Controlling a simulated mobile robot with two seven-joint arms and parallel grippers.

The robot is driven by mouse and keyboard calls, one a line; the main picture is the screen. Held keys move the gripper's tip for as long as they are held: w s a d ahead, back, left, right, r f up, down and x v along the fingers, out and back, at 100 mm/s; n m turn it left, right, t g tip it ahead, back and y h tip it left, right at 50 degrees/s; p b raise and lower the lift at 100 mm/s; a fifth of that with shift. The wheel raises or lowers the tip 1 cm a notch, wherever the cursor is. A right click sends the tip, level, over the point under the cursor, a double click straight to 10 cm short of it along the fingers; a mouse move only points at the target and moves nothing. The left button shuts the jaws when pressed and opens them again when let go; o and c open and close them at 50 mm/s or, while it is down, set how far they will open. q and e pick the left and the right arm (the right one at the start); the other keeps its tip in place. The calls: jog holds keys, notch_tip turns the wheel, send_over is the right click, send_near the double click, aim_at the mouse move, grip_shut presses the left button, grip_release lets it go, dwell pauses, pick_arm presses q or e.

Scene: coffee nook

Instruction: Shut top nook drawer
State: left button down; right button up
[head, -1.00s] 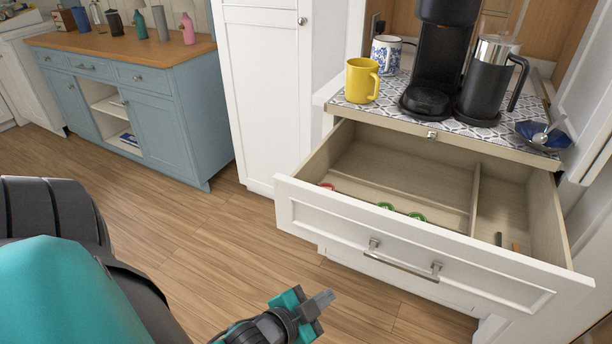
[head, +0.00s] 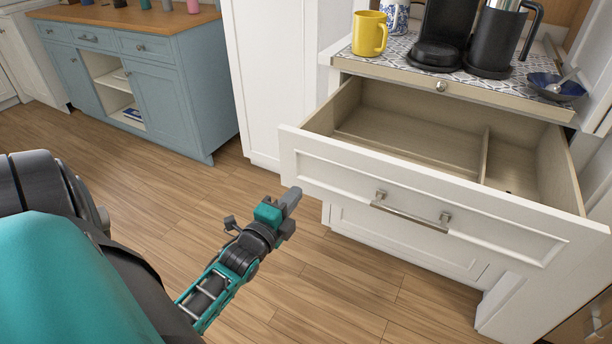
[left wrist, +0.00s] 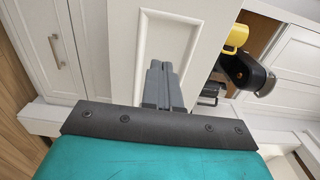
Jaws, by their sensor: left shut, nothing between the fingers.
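The top nook drawer (head: 350,192) is pulled far out below the coffee counter in the head view. It has a white panelled front with a metal bar handle (head: 410,213) and a pale wooden inside with a divider. My left gripper (head: 291,198) is shut and empty, just in front of and beside the left end of the drawer front. I cannot tell whether it touches. In the left wrist view the shut fingers (left wrist: 162,85) point at a white panelled surface. My right gripper is not in view.
A patterned counter (head: 398,55) above the drawer holds a yellow mug (head: 368,35), a black coffee machine (head: 436,40), a dark jug (head: 492,42) and a blue bowl with a spoon (head: 556,86). A blue cabinet (head: 150,85) stands at left. The wooden floor between is clear.

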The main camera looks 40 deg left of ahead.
aim_at(312, 173)
pick_arm(q)
jog(key=b+x, duration=0.1)
jog(key=x, duration=0.5)
jog(key=shift+w, duration=0.3)
